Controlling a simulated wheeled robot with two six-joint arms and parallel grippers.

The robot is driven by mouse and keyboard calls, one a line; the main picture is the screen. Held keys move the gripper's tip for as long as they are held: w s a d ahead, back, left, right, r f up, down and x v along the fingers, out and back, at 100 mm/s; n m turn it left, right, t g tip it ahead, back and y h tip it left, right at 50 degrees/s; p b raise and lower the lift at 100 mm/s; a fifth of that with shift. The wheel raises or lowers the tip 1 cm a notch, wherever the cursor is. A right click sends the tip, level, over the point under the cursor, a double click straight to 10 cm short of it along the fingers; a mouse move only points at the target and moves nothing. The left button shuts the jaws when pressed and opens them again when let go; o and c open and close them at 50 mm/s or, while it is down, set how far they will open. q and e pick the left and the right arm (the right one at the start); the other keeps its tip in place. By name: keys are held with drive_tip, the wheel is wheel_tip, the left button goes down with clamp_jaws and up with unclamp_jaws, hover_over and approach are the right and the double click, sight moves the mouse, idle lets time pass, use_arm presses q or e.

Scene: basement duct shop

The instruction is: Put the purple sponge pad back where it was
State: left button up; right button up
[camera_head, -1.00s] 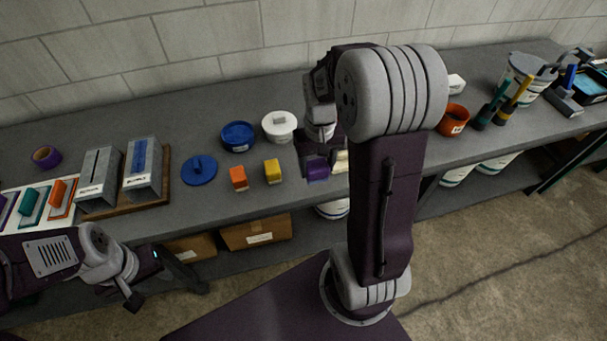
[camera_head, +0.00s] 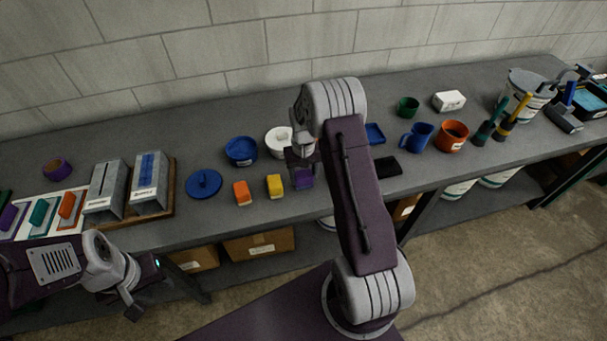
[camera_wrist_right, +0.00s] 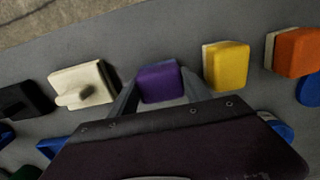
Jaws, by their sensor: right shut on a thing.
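The purple sponge pad (camera_head: 304,180) is held in my right gripper (camera_head: 303,172), low over or on the bench, to the right of the yellow sponge (camera_head: 275,185). In the right wrist view the purple pad (camera_wrist_right: 158,83) sits between the two fingers, in line with the yellow sponge (camera_wrist_right: 226,66) and the orange sponge (camera_wrist_right: 293,50). I cannot tell whether its underside touches the bench. My left gripper (camera_head: 165,300) is open and empty, in front of the bench's front edge.
A cream block with a handle (camera_wrist_right: 82,85) and a black pad (camera_wrist_right: 20,100) lie beyond the purple pad. A blue lid (camera_head: 204,183) lies left. Blue and orange mugs stand right.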

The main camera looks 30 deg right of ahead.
sight(303, 175)
drive_tip(key=shift+w+f, duration=0.1)
drive_tip(key=shift+f, duration=0.15)
drive_tip(key=o, duration=1.3)
wheel_tip(303, 175, up, 12)
drive_tip(key=b, duration=0.1)
drive_tip(key=s+a+f, duration=0.1)
drive_tip(key=s+a, duration=0.2)
drive_tip(key=s, duration=0.3)
drive_tip(key=s+a+n, duration=0.1)
drive_tip(key=s+a, duration=0.3)
drive_tip(key=s, duration=0.2)
drive_tip(key=s+a+f+n+t, duration=0.1)
drive_tip(key=s+a, duration=0.3)
drive_tip(key=s, duration=0.2)
drive_tip(key=shift+s+f, duration=0.2)
drive_tip(key=shift+f, duration=0.15)
